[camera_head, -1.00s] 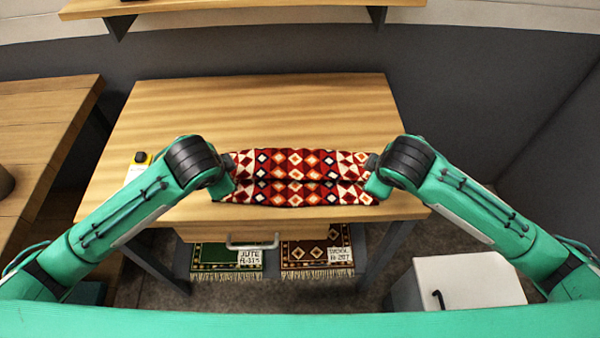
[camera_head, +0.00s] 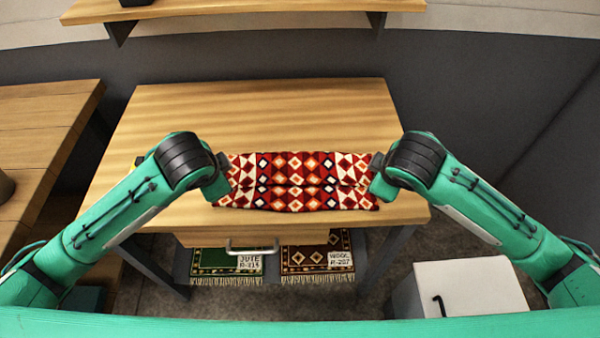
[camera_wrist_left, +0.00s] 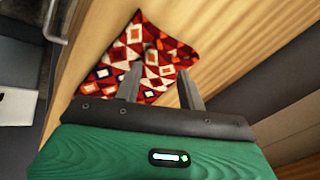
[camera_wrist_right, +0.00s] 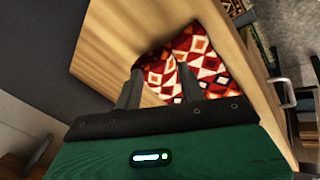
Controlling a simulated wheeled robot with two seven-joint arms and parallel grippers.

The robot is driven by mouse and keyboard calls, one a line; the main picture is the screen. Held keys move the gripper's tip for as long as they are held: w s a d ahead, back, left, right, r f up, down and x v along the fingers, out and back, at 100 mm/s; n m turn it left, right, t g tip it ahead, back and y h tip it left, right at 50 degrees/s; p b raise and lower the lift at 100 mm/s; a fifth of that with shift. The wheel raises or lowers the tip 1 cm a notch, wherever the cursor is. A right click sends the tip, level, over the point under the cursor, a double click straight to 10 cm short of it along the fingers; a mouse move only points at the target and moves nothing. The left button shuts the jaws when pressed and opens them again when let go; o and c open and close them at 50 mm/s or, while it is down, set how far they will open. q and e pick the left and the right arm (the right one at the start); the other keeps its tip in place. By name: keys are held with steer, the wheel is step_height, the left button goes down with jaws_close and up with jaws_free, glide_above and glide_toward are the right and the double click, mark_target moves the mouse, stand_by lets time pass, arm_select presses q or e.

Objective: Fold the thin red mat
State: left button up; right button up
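The thin red mat (camera_head: 295,180), patterned with red, white, orange and dark diamonds, lies near the front edge of the wooden table. It is a narrow strip with a crease along its length, its layers looking folded together. My left gripper (camera_head: 222,178) is at its left end and my right gripper (camera_head: 378,178) at its right end. In the left wrist view the fingers (camera_wrist_left: 160,82) stand apart, with the mat (camera_wrist_left: 125,55) beyond and between them. In the right wrist view the fingers (camera_wrist_right: 156,82) also stand apart near the mat (camera_wrist_right: 205,65). Contact is unclear.
The table (camera_head: 260,110) is clear behind the mat. A drawer handle (camera_head: 252,246) and two labelled rugs (camera_head: 225,262) (camera_head: 315,262) are below its front. A white cabinet (camera_head: 470,285) stands at lower right, a wooden bench (camera_head: 40,125) at left.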

arm_select(q)
steer(key=s+v, duration=0.1)
steer(key=v, duration=0.6)
steer(key=shift+f, duration=0.3)
arm_select(e)
steer(key=s+v, duration=0.1)
steer(key=v, duration=0.6)
steer(key=shift+f, duration=0.3)
arm_select(q)
steer(key=shift+c, duration=0.4)
arm_select(e)
steer(key=shift+c, duration=0.4)
